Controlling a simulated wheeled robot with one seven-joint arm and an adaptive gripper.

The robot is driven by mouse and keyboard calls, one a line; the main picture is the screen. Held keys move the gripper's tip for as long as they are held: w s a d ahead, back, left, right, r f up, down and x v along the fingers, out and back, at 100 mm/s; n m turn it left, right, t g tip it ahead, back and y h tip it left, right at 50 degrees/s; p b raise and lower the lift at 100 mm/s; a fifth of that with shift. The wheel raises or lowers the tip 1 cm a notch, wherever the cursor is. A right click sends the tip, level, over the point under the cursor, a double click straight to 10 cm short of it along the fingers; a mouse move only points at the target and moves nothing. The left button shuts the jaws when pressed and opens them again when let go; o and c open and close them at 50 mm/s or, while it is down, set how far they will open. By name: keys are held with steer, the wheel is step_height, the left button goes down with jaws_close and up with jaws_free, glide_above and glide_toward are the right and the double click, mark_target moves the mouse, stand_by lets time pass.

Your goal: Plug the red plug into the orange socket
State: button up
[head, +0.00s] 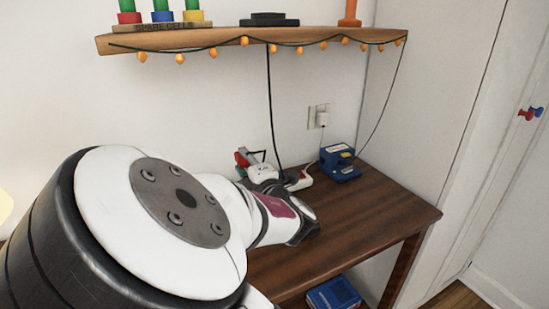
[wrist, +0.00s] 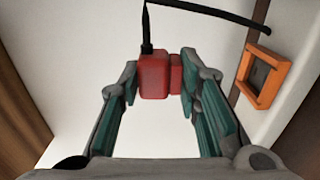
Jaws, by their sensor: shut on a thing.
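The red plug (wrist: 154,76) is between the two fingers of my gripper (wrist: 160,82) in the wrist view, with a black cable rising from it. My gripper is shut on it and holds it in front of a pale surface. The orange socket (wrist: 271,76), a square frame with a dark middle, is on the right of the wrist view. It is apart from the plug. In the head view my gripper (head: 247,158) is small and partly hidden behind my arm, near the wall above the table. I cannot make out the orange socket there.
The dark wooden table (head: 385,212) has a blue box (head: 340,162) and a white power strip (head: 299,180) near the wall. A wall outlet (head: 319,117) is above them. A wooden shelf (head: 165,40) with hanging lights is overhead. A black cable (head: 270,100) hangs from it.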

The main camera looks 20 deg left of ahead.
stand_by(0.4)
steer(key=shift+d+f+b, duration=0.1)
steer(key=shift+f+b, duration=1.9)
steer(key=shift+f, duration=0.95)
